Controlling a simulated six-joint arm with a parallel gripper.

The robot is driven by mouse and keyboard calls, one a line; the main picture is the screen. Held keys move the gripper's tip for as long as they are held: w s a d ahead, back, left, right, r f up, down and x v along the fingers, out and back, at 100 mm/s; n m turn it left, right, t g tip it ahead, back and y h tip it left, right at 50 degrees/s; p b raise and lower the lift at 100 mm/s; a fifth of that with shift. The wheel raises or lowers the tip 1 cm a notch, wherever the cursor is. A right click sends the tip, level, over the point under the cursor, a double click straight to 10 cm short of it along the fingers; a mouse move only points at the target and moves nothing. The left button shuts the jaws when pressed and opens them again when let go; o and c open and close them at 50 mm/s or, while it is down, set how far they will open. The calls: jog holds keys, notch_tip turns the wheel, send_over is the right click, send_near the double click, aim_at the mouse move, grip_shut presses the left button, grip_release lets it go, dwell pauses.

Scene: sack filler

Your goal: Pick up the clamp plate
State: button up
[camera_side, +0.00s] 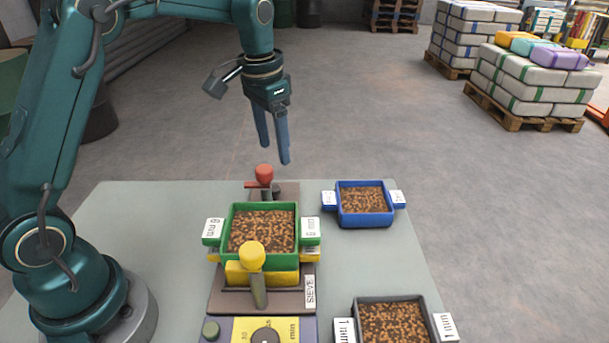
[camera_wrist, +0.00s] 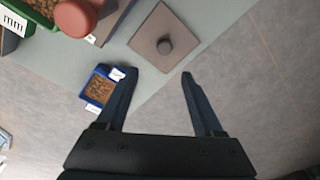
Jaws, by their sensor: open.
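The clamp plate looks to be the flat, square, brown-grey plate with a round dark knob, lying on the table in the wrist view (camera_wrist: 151,34). In the side view a brown plate (camera_side: 290,190) shows behind the green tray, partly hidden by a red knob. My gripper (camera_side: 274,154) is open and empty, fingers pointing down above the far edge of the table. In the wrist view the open fingers (camera_wrist: 159,74) show below the plate in the picture, with nothing between them.
A green sieve tray (camera_side: 262,207) of brown granules sits on the sieve stand, with a yellow knob (camera_side: 252,255) in front and a red knob (camera_side: 264,173) behind. A blue tray (camera_side: 365,222) and a grey tray (camera_side: 432,325) stand to the right.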

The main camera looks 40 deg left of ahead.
jog(key=g, duration=0.1)
send_over(273, 187)
notch_tip(273, 187, down, 6)
jog(key=shift+r, duration=0.25)
jog(key=shift+f, duration=2.2)
grip_shut()
